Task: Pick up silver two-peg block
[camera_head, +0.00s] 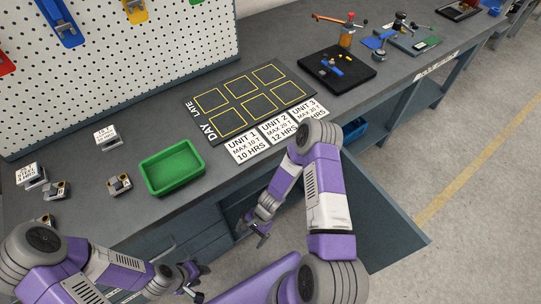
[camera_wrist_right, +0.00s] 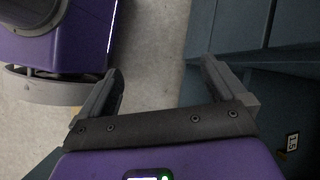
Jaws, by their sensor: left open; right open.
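Several small silver blocks stand on the left part of the workbench: one (camera_head: 119,184) left of the green bin, one (camera_head: 57,190) further left, and one (camera_head: 45,221) partly hidden behind my left arm. They are too small to tell which has two pegs. My left gripper (camera_head: 199,283) is at the bottom of the head view, in front of the bench, apart from the blocks. It is open and empty. My right gripper (camera_head: 254,232) hangs in front of the bench. In the right wrist view my right gripper (camera_wrist_right: 160,68) is open with nothing between its fingers.
A green bin (camera_head: 148,173) stands beside the blocks. White label stands (camera_head: 107,136) and (camera_head: 30,175) are behind them. A dark board with yellow squares (camera_head: 223,105) and unit cards (camera_head: 246,146) lie to the right. A pegboard (camera_head: 110,75) rises behind the bench.

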